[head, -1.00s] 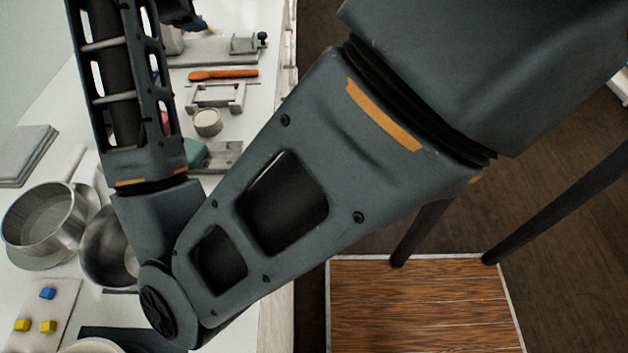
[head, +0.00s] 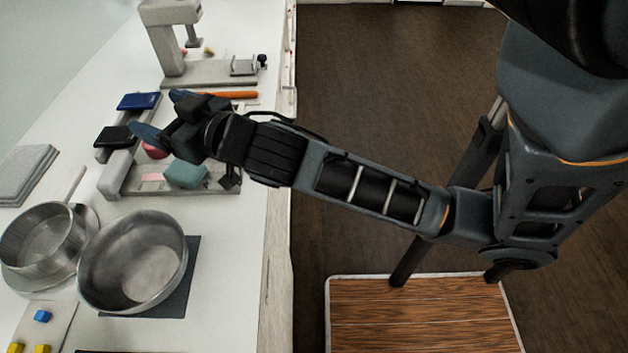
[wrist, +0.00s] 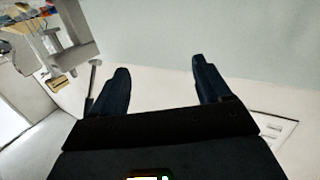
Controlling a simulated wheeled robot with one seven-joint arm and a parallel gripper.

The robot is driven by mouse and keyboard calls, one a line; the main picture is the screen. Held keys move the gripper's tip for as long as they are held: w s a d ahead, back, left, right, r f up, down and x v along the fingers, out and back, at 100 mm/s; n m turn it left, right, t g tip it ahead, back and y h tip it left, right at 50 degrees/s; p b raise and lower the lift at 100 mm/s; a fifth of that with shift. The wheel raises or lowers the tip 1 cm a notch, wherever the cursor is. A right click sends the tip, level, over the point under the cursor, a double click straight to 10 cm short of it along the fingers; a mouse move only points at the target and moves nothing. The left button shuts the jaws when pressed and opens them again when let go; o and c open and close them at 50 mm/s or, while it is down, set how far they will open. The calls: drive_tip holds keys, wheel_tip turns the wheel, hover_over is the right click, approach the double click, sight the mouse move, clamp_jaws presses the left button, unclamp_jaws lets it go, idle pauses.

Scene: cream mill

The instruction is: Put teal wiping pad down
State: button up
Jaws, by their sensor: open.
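The teal wiping pad (head: 186,174) lies on a grey metal tray or fixture (head: 140,185) on the white counter, to the left of centre in the head view. My gripper (head: 160,113) is above and beyond the pad, apart from it, with its fingers pointing left. The two dark blue fingers are spread open with nothing between them. In the wrist view, my gripper (wrist: 160,75) is also open and empty, facing a pale wall and counter. The pad is not seen in the wrist view.
A steel bowl (head: 112,262) sits on a dark mat (head: 192,290), beside a saucepan (head: 38,240). Blue (head: 138,101) and black (head: 114,138) blocks and a red object (head: 155,150) stand near the gripper. A press (head: 165,40) stands behind.

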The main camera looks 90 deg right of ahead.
drive_tip(key=s+a+f+n+y, duration=0.1)
drive_tip(key=s+a+f+y, duration=0.1)
drive_tip(key=s+a, duration=0.1)
drive_tip(key=s+a+f+n+y, duration=0.1)
drive_tip(key=s+a+f+n, duration=0.1)
drive_tip(key=s+a, duration=0.2)
drive_tip(key=s+a+f+n+y, duration=0.2)
drive_tip(key=s+a+f, duration=0.1)
drive_tip(key=a, duration=0.1)
drive_tip(key=shift+s+a+f+y, duration=0.1)
drive_tip(key=shift+s+a+y, duration=0.1)
drive_tip(key=shift+s+y, duration=0.15)
drive_tip(key=s+a+y, duration=0.2)
drive_tip(key=s+a, duration=0.7)
drive_tip(key=s, duration=0.3)
drive_tip(key=shift+s+r+g, duration=0.2)
drive_tip(key=shift+r+g, duration=0.2)
drive_tip(key=shift+r, duration=0.05)
